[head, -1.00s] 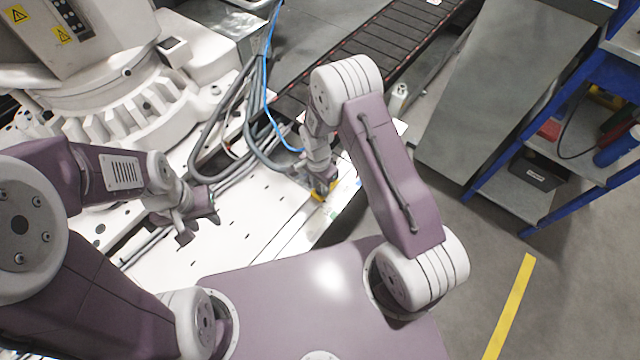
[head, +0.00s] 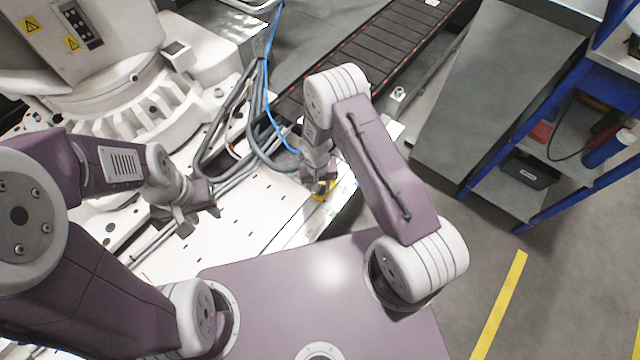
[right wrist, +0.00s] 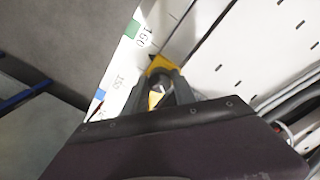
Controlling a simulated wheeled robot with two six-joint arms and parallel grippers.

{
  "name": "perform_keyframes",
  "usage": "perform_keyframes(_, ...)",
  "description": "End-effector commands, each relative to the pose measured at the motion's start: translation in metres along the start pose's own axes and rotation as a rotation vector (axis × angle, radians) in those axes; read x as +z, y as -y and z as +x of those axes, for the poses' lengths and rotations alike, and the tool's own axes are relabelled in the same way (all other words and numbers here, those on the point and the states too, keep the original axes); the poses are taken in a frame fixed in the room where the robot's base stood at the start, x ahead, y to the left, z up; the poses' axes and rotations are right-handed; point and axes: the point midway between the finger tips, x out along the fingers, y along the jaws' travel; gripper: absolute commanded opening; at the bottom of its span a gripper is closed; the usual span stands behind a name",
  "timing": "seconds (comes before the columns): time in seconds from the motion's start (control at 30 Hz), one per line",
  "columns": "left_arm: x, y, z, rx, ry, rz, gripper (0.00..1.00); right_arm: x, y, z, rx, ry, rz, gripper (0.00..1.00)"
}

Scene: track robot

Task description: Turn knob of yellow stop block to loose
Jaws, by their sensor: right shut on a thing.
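The yellow stop block (head: 323,197) sits on the white track along the right edge of the pale deck; only a small part shows in the head view. In the right wrist view the yellow block (right wrist: 158,65) lies just beyond my fingers, beside a printed scale. My right gripper (head: 320,187) points down at the block and is shut on its knob, between the fingertips (right wrist: 168,92) in the wrist view. The fingers mostly hide the knob, so its turn position cannot be told. My left gripper (head: 198,222) hangs empty over the deck with its fingers apart.
Grey and blue cables (head: 262,130) run close to the left of my right gripper. A white robot base (head: 120,110) stands at the back left. A dark conveyor (head: 375,50) lies behind. A blue-framed shelf (head: 540,150) and grey cabinet stand at right. The deck between my grippers is clear.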

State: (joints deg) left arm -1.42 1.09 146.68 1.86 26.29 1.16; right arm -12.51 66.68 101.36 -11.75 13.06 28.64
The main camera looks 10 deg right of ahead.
Motion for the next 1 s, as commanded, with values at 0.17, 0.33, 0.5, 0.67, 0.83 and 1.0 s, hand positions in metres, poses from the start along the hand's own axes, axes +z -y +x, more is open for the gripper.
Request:
perform_keyframes(0.17,-0.001,0.000,-0.011,0.000,0.000,0.000,0.36,0.001,0.000,-0.002,0.000,-0.007,-0.164,0.00)
perform_keyframes(0.33,-0.002,0.000,-0.018,0.000,0.000,0.000,0.36,0.001,-0.001,-0.002,0.000,-0.015,-0.326,0.00)
perform_keyframes(0.5,-0.003,-0.001,-0.026,0.000,0.000,0.000,0.36,0.001,-0.001,-0.002,0.000,-0.022,-0.487,0.00)
perform_keyframes(0.67,-0.004,-0.001,-0.034,0.000,0.000,0.000,0.36,0.001,-0.002,-0.002,0.000,-0.029,-0.635,0.00)
perform_keyframes(0.83,-0.004,-0.001,-0.042,0.000,0.000,0.000,0.36,0.001,-0.002,-0.002,0.000,-0.037,-0.779,0.00)
perform_keyframes(1.0,-0.005,-0.001,-0.048,0.000,0.000,0.000,0.36,0.001,-0.002,-0.002,0.000,-0.042,-0.898,0.00)
